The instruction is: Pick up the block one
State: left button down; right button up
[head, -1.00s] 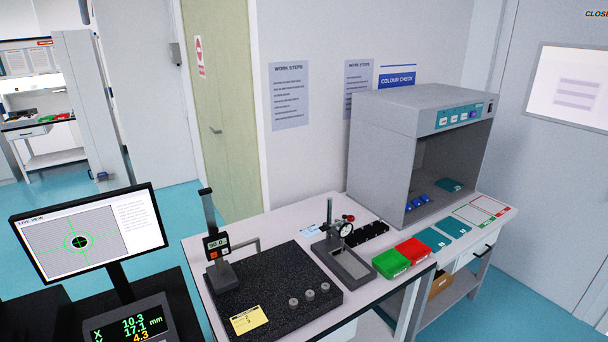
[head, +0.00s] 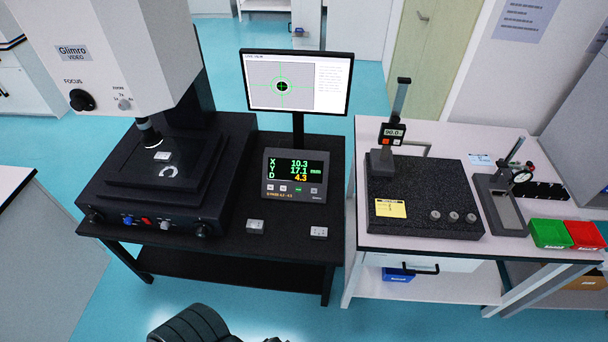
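Small grey blocks show in the head view. One block (head: 255,226) and a second block (head: 319,232) lie apart on the front of the black table. A third small light block (head: 163,156) sits on the stage of the video measuring machine, beside a pale ring-shaped piece (head: 169,171). Marks on their tops are too small to read, so I cannot tell which is block one. No gripper can be made out. A dark ribbed rounded part at the bottom edge seems to be mine, and it is well short of the blocks.
The measuring machine (head: 150,50) fills the table's left. A readout box (head: 297,176) and a monitor (head: 297,83) stand behind the two table blocks. At right, a white bench holds a granite plate (head: 420,220) with a height gauge, and green and red bins. The black table's front strip is otherwise clear.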

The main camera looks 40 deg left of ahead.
aim_at(161, 157)
jog(key=u, duration=2.35)
